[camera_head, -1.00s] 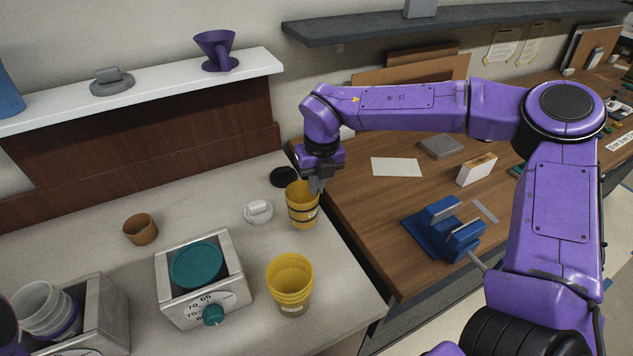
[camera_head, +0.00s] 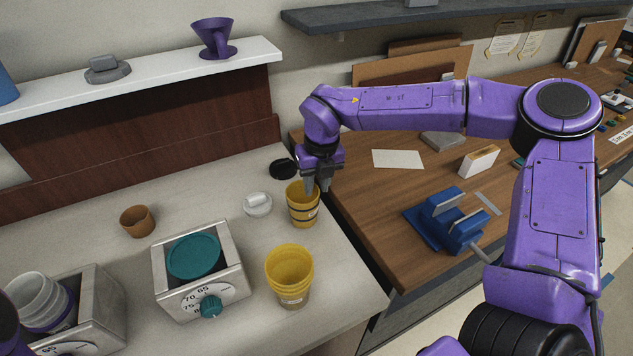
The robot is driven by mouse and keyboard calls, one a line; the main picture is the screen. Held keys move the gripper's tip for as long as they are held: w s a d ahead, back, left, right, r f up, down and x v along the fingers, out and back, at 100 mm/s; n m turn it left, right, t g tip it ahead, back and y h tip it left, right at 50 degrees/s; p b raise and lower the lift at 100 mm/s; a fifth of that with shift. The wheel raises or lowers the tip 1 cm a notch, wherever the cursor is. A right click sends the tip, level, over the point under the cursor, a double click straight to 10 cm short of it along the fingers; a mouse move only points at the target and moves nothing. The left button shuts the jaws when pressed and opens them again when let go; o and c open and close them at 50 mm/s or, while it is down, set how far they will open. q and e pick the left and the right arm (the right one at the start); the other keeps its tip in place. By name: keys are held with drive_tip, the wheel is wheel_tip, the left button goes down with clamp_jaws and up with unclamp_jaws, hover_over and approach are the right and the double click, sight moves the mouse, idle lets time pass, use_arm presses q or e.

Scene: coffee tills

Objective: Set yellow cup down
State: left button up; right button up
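One yellow cup (camera_head: 302,207) with dark bands stands upright on the pale counter near its right edge. My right gripper (camera_head: 318,186) points down at this cup's right rim. Its two fingers show a gap between them, one at the rim and the other just right of the cup, so it looks open. The finger tips are partly hard to make out against the cup. A second yellow cup (camera_head: 289,278), or a nested stack, stands nearer on the counter. My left gripper is not in view.
A scale with a teal lid (camera_head: 194,257), a brown cup (camera_head: 138,221), a small white-topped item (camera_head: 257,204) and a black disc (camera_head: 283,169) are on the counter. A wooden table (camera_head: 380,215) with a blue stand (camera_head: 447,222) adjoins at right.

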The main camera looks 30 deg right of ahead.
drive_tip(key=o, duration=0.3)
wheel_tip(320, 180, up, 8)
drive_tip(key=p, duration=0.7)
drive_tip(key=shift+r, duration=0.15)
idle(0.5)
